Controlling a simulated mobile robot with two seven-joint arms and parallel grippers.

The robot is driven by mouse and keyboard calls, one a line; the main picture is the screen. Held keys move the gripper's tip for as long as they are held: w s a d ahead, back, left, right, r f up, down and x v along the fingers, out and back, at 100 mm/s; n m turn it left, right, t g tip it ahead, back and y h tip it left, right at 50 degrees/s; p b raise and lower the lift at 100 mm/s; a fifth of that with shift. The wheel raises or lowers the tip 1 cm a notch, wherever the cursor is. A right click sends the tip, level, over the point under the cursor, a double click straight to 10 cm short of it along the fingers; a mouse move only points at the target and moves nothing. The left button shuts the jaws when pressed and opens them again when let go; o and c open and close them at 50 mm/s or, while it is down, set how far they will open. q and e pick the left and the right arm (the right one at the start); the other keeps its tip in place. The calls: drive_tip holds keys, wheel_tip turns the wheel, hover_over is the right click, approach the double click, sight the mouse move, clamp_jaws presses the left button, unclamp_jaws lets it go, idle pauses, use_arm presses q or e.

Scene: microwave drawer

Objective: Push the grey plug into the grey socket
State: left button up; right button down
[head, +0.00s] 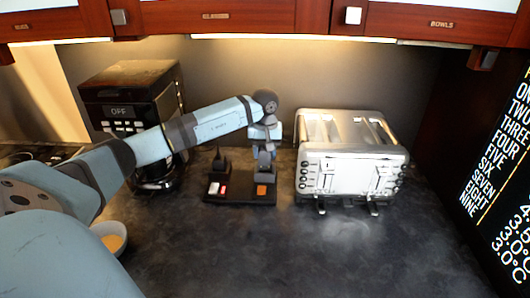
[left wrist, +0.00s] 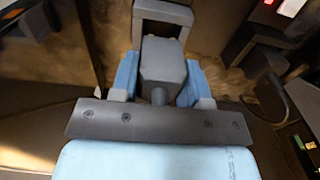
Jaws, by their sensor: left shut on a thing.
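My left gripper (head: 264,136) is above the right part of a dark base on the counter. In the left wrist view the gripper (left wrist: 162,82) has its two blue fingers closed on either side of the grey plug (left wrist: 163,62). The grey socket (left wrist: 163,10) shows as a squared frame just beyond the plug, roughly in line with it. The plug's far end is at the frame's opening; I cannot tell how deep it sits. In the head view, grey parts (head: 265,158) show under the fingers, and plug and socket are hard to separate there. My right gripper is not in view.
The dark base (head: 238,199) carries a black upright piece (head: 220,162), red and white markers, and an orange marker (head: 262,190). A toaster (head: 350,165) stands close on the right. A coffee machine (head: 135,105) and a bowl (head: 110,236) are left. The front counter is clear.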

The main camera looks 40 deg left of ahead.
sight(265, 163)
use_arm(q)
drive_tip(key=shift+f+b, duration=1.5)
drive_tip(key=shift+f, duration=0.65)
drive_tip(key=o, duration=1)
wheel_tip(265, 163, up, 8)
drive_tip(key=shift+f, duration=0.2)
